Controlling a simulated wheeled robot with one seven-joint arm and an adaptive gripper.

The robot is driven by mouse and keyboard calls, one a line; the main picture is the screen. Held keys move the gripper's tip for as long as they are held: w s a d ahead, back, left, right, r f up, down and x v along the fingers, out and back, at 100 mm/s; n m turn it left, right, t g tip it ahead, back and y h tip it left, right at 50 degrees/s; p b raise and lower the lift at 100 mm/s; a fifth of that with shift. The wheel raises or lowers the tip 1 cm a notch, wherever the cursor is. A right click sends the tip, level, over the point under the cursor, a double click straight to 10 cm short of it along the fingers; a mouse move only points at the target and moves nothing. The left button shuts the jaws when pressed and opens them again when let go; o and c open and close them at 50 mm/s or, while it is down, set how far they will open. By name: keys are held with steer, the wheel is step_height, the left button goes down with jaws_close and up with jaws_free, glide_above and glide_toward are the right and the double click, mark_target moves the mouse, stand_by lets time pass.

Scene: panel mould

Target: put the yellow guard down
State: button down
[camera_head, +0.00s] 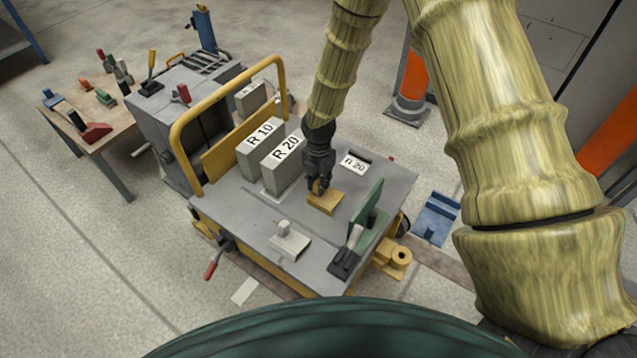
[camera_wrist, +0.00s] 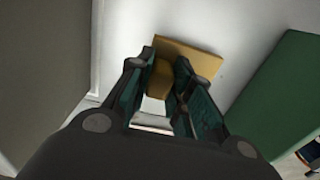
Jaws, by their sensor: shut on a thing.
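A yellow tubular guard (camera_head: 184,122) stands raised in a hoop at the back left of the grey machine table (camera_head: 300,207), with a flat yellow panel (camera_head: 222,155) at its lower part. My gripper (camera_head: 317,186) is to the right of it, apart from it, low over the table. It is shut on the raised knob of a small yellow block (camera_head: 326,202). In the wrist view, my gripper (camera_wrist: 160,95) has its fingers on either side of the knob, above the block's flat plate (camera_wrist: 200,55). I cannot tell whether the block touches the table.
Grey blocks marked R 10 (camera_head: 256,150) and R 20 (camera_head: 281,166) stand left of my gripper. A green upright plate (camera_head: 366,208) stands close on the right, also in the wrist view (camera_wrist: 275,90). A small grey fixture (camera_head: 289,241) is in front. Bare table lies between them.

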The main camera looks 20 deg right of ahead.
steer(key=c, duration=1.3)
jaws_free()
step_height(320, 180, up, 12)
steer(key=p, duration=0.3)
steer(key=shift+r, duration=0.1)
